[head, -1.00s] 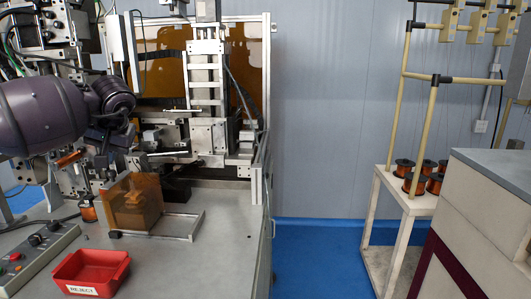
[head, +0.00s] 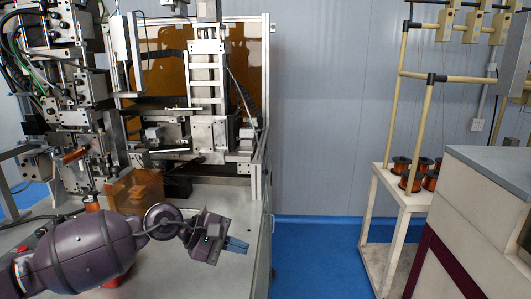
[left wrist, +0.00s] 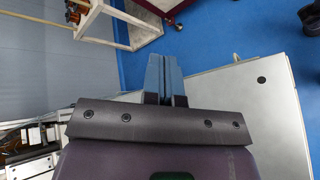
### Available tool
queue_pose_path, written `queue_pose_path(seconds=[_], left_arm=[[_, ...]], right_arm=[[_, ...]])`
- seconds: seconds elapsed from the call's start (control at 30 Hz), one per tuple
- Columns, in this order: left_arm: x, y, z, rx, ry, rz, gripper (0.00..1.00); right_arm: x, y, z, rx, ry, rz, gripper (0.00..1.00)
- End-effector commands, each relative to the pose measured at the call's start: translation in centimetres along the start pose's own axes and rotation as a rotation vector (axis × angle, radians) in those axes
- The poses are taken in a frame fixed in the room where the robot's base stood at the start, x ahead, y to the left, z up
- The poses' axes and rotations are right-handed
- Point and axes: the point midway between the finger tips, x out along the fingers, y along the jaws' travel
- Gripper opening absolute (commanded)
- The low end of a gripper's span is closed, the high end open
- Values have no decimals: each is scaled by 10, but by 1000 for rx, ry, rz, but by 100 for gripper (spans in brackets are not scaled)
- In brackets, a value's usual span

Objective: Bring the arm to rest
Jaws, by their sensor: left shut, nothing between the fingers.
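My left arm reaches in from the lower left of the head view, low over the front of the machine's grey table (head: 205,268). My left gripper (head: 237,245) is at the table's right side, pointing right. Its two blue fingers are together with nothing between them. In the left wrist view the fingers (left wrist: 163,75) also lie close together, with blue floor beyond them and the grey table top (left wrist: 245,90) beside them. My right gripper is not in view.
The coil winder (head: 195,100) stands behind the arm, with an amber guard (head: 140,190) near my forearm. A white stand (head: 405,200) with copper spools and a grey cabinet (head: 485,190) are at right. Blue floor (head: 320,250) between is clear.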

Motion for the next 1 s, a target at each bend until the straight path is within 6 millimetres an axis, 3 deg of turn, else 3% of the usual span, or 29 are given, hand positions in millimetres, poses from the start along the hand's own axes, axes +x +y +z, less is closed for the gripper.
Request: queue_pose_path(seconds=[0.1, 0.27, 0.4, 0.53, 0.73, 0.9, 0.93, 1.0], left_arm=[[14, 0, 32, -287, -158, 208, 0], [8, 8, 56, -712, -362, 475, 0], [-11, 9, 56, -1105, -535, 697, 0], [-36, -3, 42, -1475, -692, 903, 0], [-75, -52, 7, -2033, -931, 1234, 0], [-102, -122, -18, -2469, -1132, 1555, 0], [-106, -136, -20, 2402, 1106, -1528, 0], [-114, -172, -23, 2199, 1021, -1446, 0]], right_arm=[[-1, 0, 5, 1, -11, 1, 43], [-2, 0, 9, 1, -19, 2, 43], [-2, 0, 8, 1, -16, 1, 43], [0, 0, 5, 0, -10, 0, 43], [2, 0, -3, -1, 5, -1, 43], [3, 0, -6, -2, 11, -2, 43], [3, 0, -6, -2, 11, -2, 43], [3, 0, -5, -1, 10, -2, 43]])
